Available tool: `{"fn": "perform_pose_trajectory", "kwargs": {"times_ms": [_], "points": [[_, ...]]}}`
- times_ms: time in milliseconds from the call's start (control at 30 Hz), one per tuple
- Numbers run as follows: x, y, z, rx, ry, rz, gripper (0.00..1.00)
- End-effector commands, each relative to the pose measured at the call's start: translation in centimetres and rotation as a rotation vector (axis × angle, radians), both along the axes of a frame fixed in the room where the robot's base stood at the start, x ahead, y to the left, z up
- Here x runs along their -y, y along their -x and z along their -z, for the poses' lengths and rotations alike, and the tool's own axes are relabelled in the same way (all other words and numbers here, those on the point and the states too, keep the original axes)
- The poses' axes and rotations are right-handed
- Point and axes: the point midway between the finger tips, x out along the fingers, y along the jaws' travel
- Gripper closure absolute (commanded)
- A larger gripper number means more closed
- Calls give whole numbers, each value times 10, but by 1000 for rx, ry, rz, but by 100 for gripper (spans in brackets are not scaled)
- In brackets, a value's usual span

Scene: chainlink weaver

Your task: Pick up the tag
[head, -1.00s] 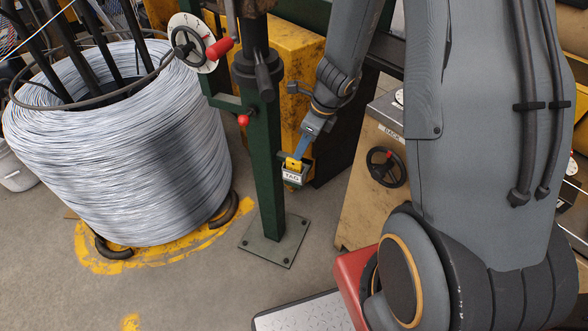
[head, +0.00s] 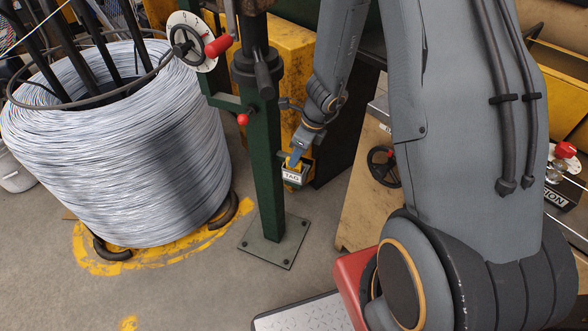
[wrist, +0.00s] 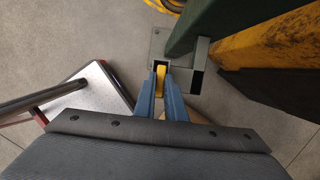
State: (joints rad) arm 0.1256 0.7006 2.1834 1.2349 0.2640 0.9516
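The tag is a small yellow piece in a small holder labelled TAG (head: 291,175), which is fixed to the green post (head: 267,190). In the head view only a bit of yellow shows above the holder. In the wrist view the yellow tag (wrist: 161,82) stands between the two blue fingers of my gripper (wrist: 161,75). My gripper (head: 296,160) points down at the holder from above. The fingers look apart, one on each side of the tag. Whether they touch it is not clear. The tag's lower part is hidden in the holder.
A large coil of wire (head: 130,150) stands left of the post. The post carries a red-handled crank (head: 218,46) and a red knob (head: 243,119). A yellow machine housing (head: 285,60) is close behind the holder. A tan cabinet with a black handwheel (head: 384,166) is to the right.

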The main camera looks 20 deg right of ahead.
Motion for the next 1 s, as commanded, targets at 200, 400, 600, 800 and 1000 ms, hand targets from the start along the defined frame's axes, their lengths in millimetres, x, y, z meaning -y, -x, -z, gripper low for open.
{"fn": "perform_pose_trajectory", "kwargs": {"times_ms": [200,400,600,800,1000], "points": [[0,0,0,0,0,0,100],[0,0,-4,0,0,-2,100],[0,0,-24,3,0,-1,100],[0,0,-59,4,0,-3,100],[0,-1,-101,5,0,-2,100]]}}
